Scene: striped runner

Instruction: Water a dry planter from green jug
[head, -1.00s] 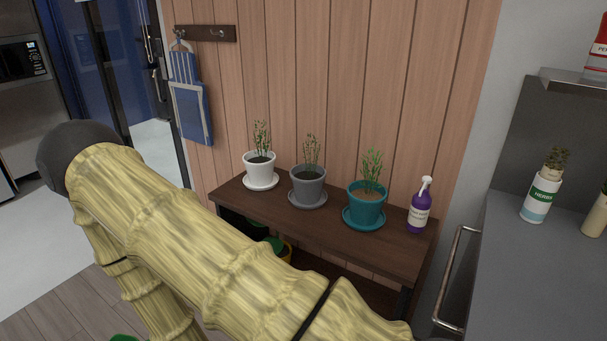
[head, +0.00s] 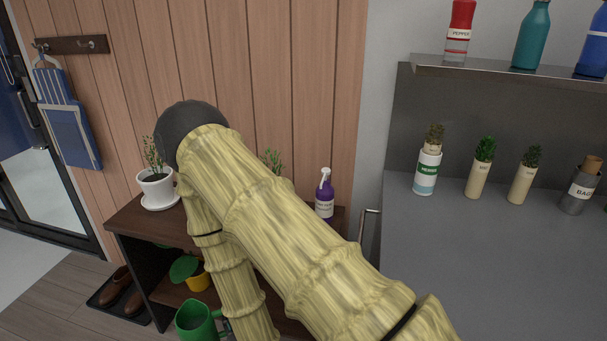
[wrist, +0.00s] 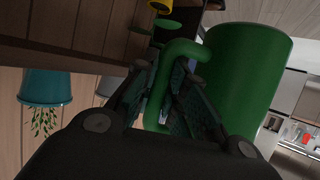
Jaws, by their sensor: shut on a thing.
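The green jug (head: 197,323) shows at the bottom of the head view, beside my arm and in front of the plant bench. In the wrist view the jug (wrist: 243,75) is large, and my gripper (wrist: 172,95) is shut on its handle. The white planter (head: 156,190), with dark soil and a thin plant, stands on a white saucer at the bench's left end. The teal planter (wrist: 45,86) appears upside down in the wrist view. In the head view my arm hides its pot, and only its green plant (head: 273,161) shows. The grey planter is hidden there too.
A purple spray bottle (head: 324,197) stands at the right end of the dark bench (head: 140,222). A yellow pot (head: 198,280) sits on its lower shelf. A grey counter (head: 480,260) with herb bottles is on the right. Shoes (head: 117,288) lie on a floor tray.

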